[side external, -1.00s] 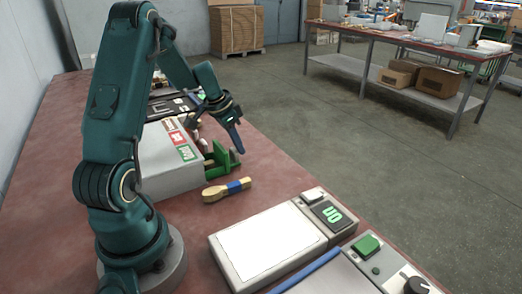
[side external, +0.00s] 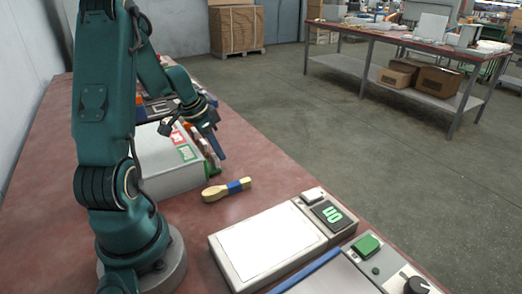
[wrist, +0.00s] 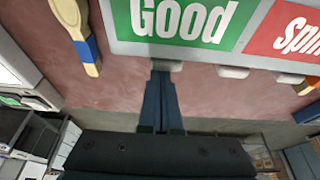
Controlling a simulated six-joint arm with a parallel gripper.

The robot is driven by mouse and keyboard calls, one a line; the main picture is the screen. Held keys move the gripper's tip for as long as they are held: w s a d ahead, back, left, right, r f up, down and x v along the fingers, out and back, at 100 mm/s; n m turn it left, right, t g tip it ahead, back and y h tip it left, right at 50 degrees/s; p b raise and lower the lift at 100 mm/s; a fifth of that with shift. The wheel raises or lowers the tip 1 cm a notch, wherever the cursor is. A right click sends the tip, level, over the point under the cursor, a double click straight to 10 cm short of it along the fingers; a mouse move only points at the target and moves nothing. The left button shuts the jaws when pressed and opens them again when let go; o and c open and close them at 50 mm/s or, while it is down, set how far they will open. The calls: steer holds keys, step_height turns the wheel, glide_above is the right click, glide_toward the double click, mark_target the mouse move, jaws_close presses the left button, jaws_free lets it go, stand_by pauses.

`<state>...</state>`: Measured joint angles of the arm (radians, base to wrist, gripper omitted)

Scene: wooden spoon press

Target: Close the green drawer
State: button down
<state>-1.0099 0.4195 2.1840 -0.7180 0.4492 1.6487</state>
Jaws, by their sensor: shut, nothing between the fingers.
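The grey drawer cabinet (side external: 165,180) stands on the red-brown bench, with a green "Good" label (side external: 187,153) on top, also large in the wrist view (wrist: 187,22). The green drawer (side external: 214,172) shows only as a small green piece at the cabinet's front, largely hidden by my gripper and the cabinet. My gripper (side external: 222,157) is shut and empty, pointing down in front of that drawer. In the wrist view its fingertips (wrist: 161,74) are at the pale handle below the "Good" label; I cannot tell whether they touch.
A wooden spoon or brush with a blue band (side external: 226,189) lies on the bench just in front of the cabinet. A red label (wrist: 290,30) marks the neighbouring drawer. A white panel device (side external: 268,245) and a green-button box (side external: 367,245) stand nearer the camera.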

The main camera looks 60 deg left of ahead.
steer(key=shift+s+f, duration=0.2)
steer(key=w, duration=0.2)
steer(key=w+r, duration=0.1)
steer(key=w, duration=0.1)
steer(key=shift+w, duration=0.15)
steer(key=v, duration=0.9)
steer(key=w+d+r+m+t, duration=0.1)
steer(key=d+r+m, duration=0.15)
steer(key=d, duration=0.55)
steer(key=w+d+r+m, duration=0.15)
steer(key=d+r, duration=0.25)
steer(key=d, duration=0.4)
steer(key=s+d+f+n, duration=0.3)
steer(key=s+d, duration=0.5)
steer(key=s, duration=0.3)
steer(key=shift+n+t, duration=0.3)
steer(key=shift+n, duration=0.2)
